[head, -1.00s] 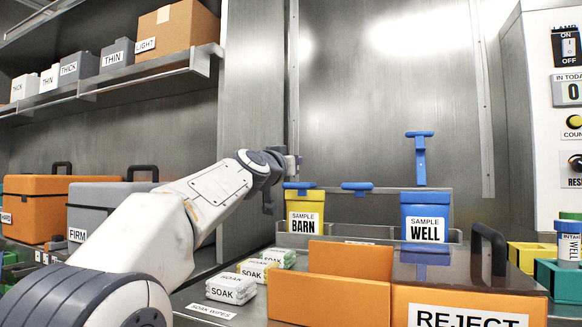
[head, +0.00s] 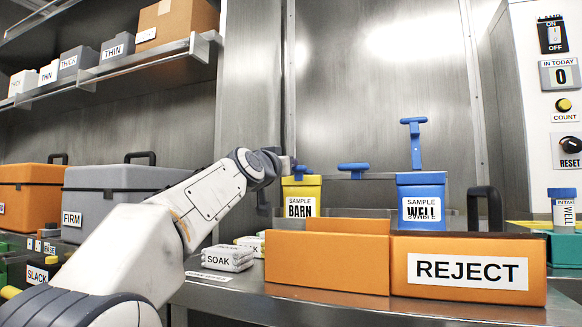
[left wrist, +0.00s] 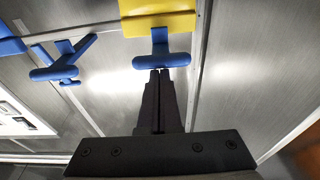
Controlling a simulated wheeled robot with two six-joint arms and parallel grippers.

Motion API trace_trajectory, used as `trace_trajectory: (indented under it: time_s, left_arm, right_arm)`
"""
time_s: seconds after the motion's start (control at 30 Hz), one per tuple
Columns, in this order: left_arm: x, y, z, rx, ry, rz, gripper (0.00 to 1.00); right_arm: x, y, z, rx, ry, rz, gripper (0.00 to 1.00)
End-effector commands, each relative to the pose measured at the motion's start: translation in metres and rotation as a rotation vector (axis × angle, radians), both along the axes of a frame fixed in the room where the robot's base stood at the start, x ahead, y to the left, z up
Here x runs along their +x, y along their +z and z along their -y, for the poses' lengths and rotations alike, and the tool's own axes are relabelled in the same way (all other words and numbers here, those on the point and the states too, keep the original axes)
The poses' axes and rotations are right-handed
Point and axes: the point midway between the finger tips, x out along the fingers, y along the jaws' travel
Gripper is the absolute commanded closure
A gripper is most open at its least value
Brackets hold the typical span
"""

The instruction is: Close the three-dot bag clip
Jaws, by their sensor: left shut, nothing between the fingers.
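Three blue clips show in the head view. One clip (head: 303,171) is at the top of the yellow BARN bag (head: 300,197). A second clip (head: 353,167) lies level on the rack between the bags. A third clip (head: 414,142) stands upright above the blue WELL bag (head: 420,205). No dots can be made out on any clip. My left gripper (head: 290,164) is shut and empty at the yellow bag's clip. In the left wrist view its fingertips (left wrist: 158,74) are at this clip's crossbar (left wrist: 160,61); contact is unclear. My right gripper is not in view.
An orange REJECT bin (head: 468,271) and an open orange box (head: 328,262) stand in front of the bags. A panel with buttons (head: 562,100) is at the right. The metal wall (head: 390,80) behind is bare.

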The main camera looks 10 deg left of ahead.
Motion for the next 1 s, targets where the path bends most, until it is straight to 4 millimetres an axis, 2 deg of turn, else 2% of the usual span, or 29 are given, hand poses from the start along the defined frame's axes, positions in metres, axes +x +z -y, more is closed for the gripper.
trace_trajectory:
  time_s: [0.03, 0.47, 0.67, 0.93, 1.0]
  left_arm:
    - [0.003, -0.008, 0.001, 0.005, -0.003, -0.016, 1.0]
    - [0.005, -0.012, 0.001, 0.006, -0.004, -0.026, 1.0]
    - [0.004, 0.003, 0.002, 0.006, -0.005, -0.023, 1.0]
    - [-0.004, 0.044, 0.003, 0.003, -0.007, -0.006, 1.0]
    - [-0.015, 0.025, 0.0, 0.0, -0.006, -0.006, 1.0]
  right_arm:
    - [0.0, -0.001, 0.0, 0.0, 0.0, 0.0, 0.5]
    - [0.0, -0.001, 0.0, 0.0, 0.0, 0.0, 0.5]
    - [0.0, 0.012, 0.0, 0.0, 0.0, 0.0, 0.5]
    - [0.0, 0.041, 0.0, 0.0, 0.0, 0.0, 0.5]
    - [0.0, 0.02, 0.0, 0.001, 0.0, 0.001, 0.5]
